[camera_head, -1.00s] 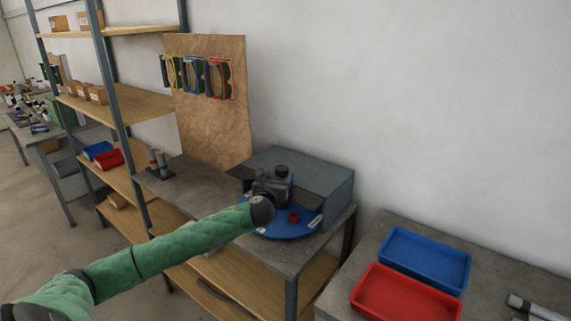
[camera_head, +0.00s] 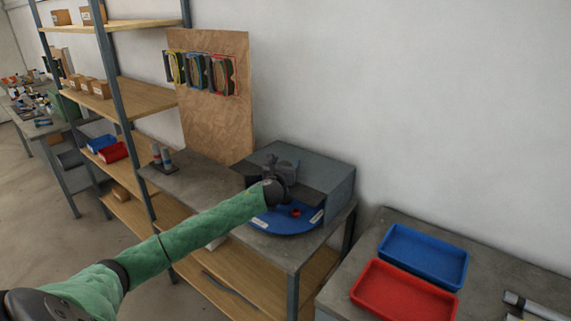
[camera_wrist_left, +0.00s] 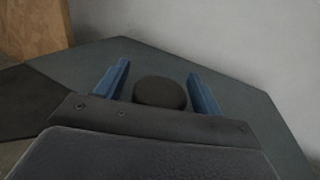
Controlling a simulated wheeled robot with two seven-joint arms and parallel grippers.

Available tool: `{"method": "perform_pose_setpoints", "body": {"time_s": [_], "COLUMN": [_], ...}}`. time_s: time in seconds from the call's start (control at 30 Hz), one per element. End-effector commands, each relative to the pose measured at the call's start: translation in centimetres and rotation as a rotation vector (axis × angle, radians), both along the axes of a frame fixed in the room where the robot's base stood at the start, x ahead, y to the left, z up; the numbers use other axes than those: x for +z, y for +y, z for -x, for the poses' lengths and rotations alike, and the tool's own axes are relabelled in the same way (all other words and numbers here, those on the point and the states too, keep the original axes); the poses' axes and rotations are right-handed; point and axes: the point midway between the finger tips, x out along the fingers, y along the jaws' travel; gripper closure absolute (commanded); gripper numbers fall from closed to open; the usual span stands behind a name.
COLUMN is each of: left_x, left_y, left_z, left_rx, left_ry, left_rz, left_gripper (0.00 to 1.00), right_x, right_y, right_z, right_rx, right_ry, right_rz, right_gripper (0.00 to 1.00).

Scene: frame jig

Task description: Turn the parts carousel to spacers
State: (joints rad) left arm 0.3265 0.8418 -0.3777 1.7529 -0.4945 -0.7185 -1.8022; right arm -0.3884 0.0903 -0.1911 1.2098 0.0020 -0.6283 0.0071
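The parts carousel is a blue round disc (camera_head: 283,228) with white labels on its rim. It sits partly under a grey hood (camera_head: 335,184) on the bench. A small red part (camera_head: 296,212) lies on the disc. My left gripper (camera_head: 288,166) is over the hood's top, and its arm hides part of the disc. In the left wrist view, its two blue fingers (camera_wrist_left: 158,70) are apart, with a dark round knob (camera_wrist_left: 160,93) between them. Narrow gaps show beside the knob; I cannot tell whether the fingertips reach down around it. My right gripper is not in view.
A blue tray (camera_head: 424,255) and a red tray (camera_head: 405,290) stand on the right-hand table. A shelf rack (camera_head: 122,85) and a brown board (camera_head: 215,120) with hanging coloured items are at the left. Small cylinders (camera_head: 162,158) stand on the bench's left end.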

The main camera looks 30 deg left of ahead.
Motion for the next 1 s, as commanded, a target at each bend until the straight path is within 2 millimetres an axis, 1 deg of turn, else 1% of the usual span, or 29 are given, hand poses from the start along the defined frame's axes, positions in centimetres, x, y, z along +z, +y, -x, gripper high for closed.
{"method": "perform_pose_setpoints", "body": {"time_s": [0.03,0.07,0.1,0.17,0.3,0.33,0.67,1.0], "left_x": [0.0,0.0,0.0,0.0,0.0,-0.01,-0.02,-0.11], "left_y": [0.01,0.01,0.01,0.01,0.02,0.02,0.03,-0.13], "left_z": [0.01,0.01,0.01,0.01,0.02,0.02,0.02,-0.02], "left_rx": [0.0,0.0,0.0,0.0,0.0,0.0,-0.03,-0.161], "left_ry": [0.0,0.0,0.0,0.0,0.0,0.0,0.002,0.002], "left_rz": [0.0,0.0,0.0,0.0,0.0,0.0,-0.002,-0.003], "left_gripper": [0.4,0.46,0.54,0.66,0.93,0.95,0.95,0.95], "right_x": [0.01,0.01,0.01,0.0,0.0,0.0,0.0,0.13], "right_y": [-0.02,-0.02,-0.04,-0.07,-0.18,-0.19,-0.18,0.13], "right_z": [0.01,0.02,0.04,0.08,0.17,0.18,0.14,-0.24], "right_rx": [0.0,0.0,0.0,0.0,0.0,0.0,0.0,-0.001], "right_ry": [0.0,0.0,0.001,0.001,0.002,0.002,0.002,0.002], "right_rz": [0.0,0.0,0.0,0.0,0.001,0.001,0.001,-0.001], "right_gripper": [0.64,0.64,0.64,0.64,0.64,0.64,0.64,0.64]}}
